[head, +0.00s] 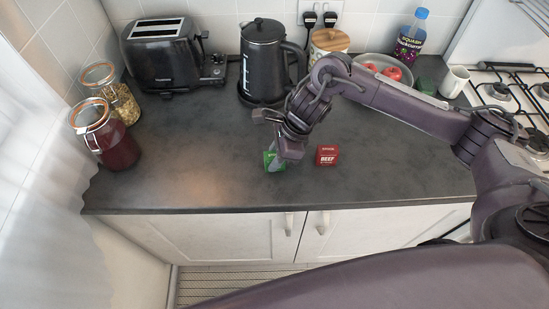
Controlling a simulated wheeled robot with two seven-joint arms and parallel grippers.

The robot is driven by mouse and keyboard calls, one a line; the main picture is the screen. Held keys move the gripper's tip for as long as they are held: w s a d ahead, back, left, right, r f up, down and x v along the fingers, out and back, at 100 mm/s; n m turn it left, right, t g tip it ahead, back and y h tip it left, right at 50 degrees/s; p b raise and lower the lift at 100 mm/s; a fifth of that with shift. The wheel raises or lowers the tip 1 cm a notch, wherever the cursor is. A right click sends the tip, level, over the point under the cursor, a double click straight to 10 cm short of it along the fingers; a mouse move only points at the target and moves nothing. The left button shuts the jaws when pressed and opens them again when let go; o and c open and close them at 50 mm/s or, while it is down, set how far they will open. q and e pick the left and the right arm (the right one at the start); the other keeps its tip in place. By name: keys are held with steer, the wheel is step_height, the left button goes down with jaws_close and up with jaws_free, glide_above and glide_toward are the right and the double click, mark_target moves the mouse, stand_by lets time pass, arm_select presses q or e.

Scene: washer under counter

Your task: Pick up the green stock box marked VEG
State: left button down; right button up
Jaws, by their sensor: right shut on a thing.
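The green box (276,166) stands on the dark counter (200,180) near its front edge. Its lettering cannot be read here, as my right gripper (278,153) covers part of it. The right gripper comes down from above and is shut on the green box. The box looks to be at counter level; I cannot tell if it is lifted. My left gripper is out of view.
A red BEEF box (327,155) stands just right of the green box. Behind are a black kettle (265,65) and a toaster (165,55). Glass jars (108,140) stand at the left, a white mug (454,82) and hob (500,92) at the right. The counter left of the gripper is clear.

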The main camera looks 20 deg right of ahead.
mark_target(265, 155)
steer(key=shift+r, duration=0.1)
steer(key=shift+w+r, duration=0.1)
steer(key=shift+r, duration=0.4)
step_height(265, 155, up, 5)
steer(key=shift+r+b, duration=0.1)
steer(key=shift+b, duration=0.6)
step_height(265, 155, up, 14)
steer(key=p, duration=0.1)
steer(key=shift+f+p, duration=0.2)
steer(key=shift+p, duration=0.15)
